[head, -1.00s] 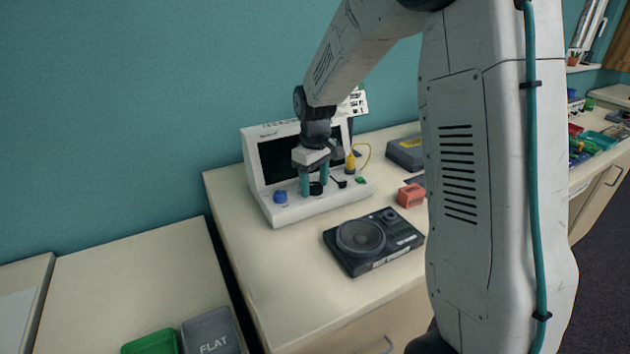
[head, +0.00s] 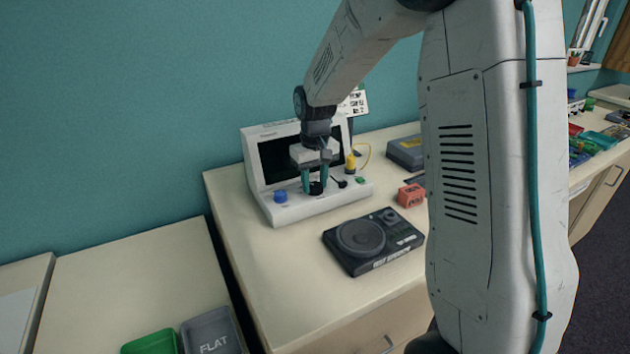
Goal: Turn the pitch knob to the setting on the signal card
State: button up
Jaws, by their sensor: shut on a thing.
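A white console (head: 262,202) with a dark screen stands on the table against the wall. On its front ledge are a blue knob (head: 280,196), a black knob (head: 316,188) and a small black lever (head: 341,182). My gripper (head: 315,186) points down with its teal fingers on either side of the black knob and is shut on it. The knob's label and pointer are too small to read, so I cannot tell which one is pitch. A white card (head: 354,103) with dark marks stands behind the console, partly hidden by my arm; its setting is not readable.
A yellow plug (head: 350,164) with a cable and a green button (head: 360,180) are on the console's right. A black speaker unit (head: 370,240), an orange-red block (head: 410,195) and a grey case (head: 406,153) lie nearby. Grey and green bins (head: 150,343) are lower left.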

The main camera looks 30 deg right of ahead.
aim_at(315, 185)
jog(key=m, duration=0.4)
jog(key=shift+m, duration=0.3)
jog(key=m, duration=0.4)
jog(key=shift+m, duration=0.3)
jog(key=m, duration=0.4)
jog(key=shift+m, duration=2.1)
jog(key=o, duration=1)
jog(key=shift+r, duration=0.1)
notch_tip(315, 185, up, 8)
jog(key=shift+f, duration=0.15)
